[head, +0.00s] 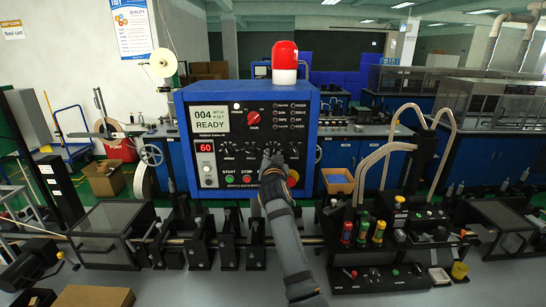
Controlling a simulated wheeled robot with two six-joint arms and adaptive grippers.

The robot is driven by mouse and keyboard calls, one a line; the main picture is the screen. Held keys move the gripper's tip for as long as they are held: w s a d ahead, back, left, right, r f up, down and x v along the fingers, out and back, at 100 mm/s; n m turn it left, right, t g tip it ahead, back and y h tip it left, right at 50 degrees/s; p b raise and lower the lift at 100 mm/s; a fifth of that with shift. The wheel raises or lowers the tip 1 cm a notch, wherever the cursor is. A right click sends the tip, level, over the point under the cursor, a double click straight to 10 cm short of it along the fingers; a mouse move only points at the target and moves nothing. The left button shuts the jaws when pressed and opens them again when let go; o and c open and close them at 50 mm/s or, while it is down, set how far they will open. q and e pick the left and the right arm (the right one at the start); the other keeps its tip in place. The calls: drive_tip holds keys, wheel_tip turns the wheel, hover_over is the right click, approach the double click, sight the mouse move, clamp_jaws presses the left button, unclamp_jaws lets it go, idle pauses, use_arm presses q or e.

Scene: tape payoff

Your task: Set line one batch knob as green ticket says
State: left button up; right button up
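A blue control box (249,99) with a black front panel stands in the centre of the head view. A row of small knobs (227,147) with white scales runs across the panel's lower half. Their labels are too small to read surely. My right gripper (272,160) is at the right part of this row, its fingertips at or just before a knob, which they mostly hide. Contact and finger opening cannot be told. The pale display (209,118) reads 004 and READY; the red display (205,148) reads 60. I cannot make out a green ticket. My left gripper is not in view.
Below the knobs are a green start button (229,179) and a red stop button (246,179). A yellow-rimmed button (293,178) is close right of my gripper. A red beacon (285,56) tops the box. Black machine fixtures (228,240) and coloured valves (362,231) fill the front.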

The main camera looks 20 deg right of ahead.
sight(273, 123)
drive_tip(key=shift+o, duration=0.3)
drive_tip(key=shift+r, duration=0.2)
wheel_tip(273, 123, up, 10)
drive_tip(key=shift+f, duration=0.1)
drive_tip(key=shift+f, duration=0.15)
